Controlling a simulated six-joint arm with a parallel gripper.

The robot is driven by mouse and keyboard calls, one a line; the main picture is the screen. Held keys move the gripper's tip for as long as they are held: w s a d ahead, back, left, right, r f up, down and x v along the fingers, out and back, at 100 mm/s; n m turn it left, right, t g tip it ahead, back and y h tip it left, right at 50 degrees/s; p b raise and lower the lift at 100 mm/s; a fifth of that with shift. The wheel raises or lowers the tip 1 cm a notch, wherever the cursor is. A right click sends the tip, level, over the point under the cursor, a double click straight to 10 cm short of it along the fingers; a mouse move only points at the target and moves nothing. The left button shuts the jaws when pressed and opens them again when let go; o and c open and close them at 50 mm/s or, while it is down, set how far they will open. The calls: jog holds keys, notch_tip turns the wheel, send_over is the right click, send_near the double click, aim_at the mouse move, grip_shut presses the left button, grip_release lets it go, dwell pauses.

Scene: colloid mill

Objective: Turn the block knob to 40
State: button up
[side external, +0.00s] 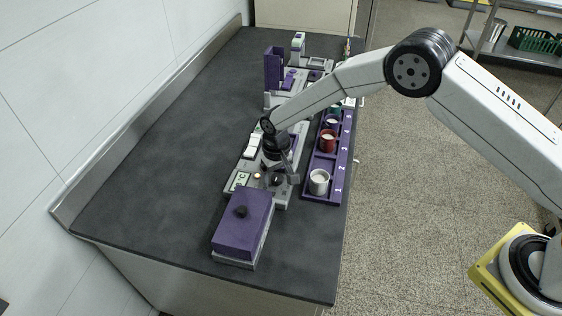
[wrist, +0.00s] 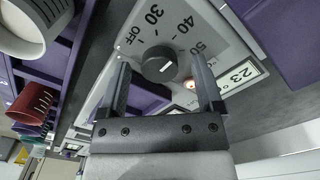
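The block knob (wrist: 160,65) is a round black dial on a light grey panel (wrist: 213,40) marked OFF, 30, 40 and 50. A pale mark shows on the knob, but I cannot tell for certain which value it points at. My gripper (wrist: 161,62) is open, with one finger on each side of the knob in the wrist view and a gap on both sides. In the side view my gripper (side external: 284,177) is low over the grey unit, and the knob is mostly hidden there. A display (wrist: 241,76) beside the dial reads 23°. A small light (wrist: 191,84) glows near the knob.
A purple box (side external: 238,229) with a black handle stands in front of the unit. A purple rack (side external: 325,193) to the right holds a white cup (side external: 319,182), a red cup (side external: 328,141) and a green one. The dark bench (side external: 160,165) is clear on the left.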

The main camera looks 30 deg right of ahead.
aim_at(277, 177)
jog(key=shift+r, duration=3.9)
jog(key=shift+s+d+r, duration=0.2)
jog(key=shift+d+r, duration=0.05)
jog(key=shift+d, duration=0.1)
jog(key=s+d+r+t, duration=0.1)
jog(key=s+d+r, duration=0.6)
jog(key=s+d, duration=0.65)
jog(key=s, duration=0.3)
jog(key=s+d+r+t, duration=0.1)
jog(key=s+d, duration=0.2)
jog(key=s, duration=0.4)
jog(key=shift+s+d+r+t, duration=0.2)
jog(key=shift+s+d+t, duration=0.1)
jog(key=shift+d, duration=0.1)
